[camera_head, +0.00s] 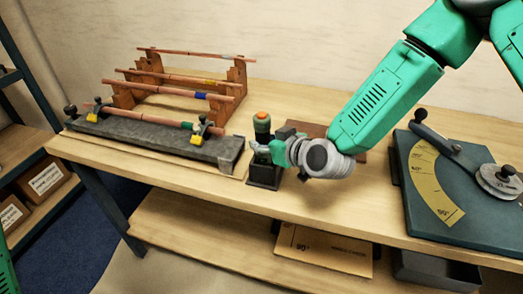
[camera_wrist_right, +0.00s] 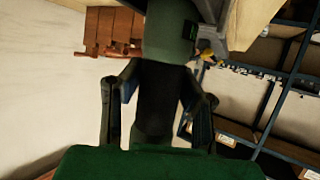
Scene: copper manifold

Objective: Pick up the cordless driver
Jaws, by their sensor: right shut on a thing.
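The cordless driver (camera_head: 262,128) stands upright near the front edge of the table, dark green with an orange top. A black block (camera_head: 263,176) is beneath it; I cannot tell if it is the driver's base or a holder. My right gripper (camera_head: 268,151) is shut on the driver, reaching it from the right. In the right wrist view the driver's dark body (camera_wrist_right: 164,100) fills the space between the two fingers (camera_wrist_right: 157,110). I cannot tell if the driver is lifted. My left gripper is out of view; only a bit of green arm shows at the lower left.
Left of the driver, a grey bar fixture (camera_head: 150,138) with yellow clamps carries a copper pipe (camera_head: 150,117). Wooden racks (camera_head: 235,82) with copper pipes stand behind. A blue-grey angle plate (camera_head: 480,215) lies at the right. A shelf (camera_head: 200,225) with a cardboard piece (camera_head: 325,250) is below.

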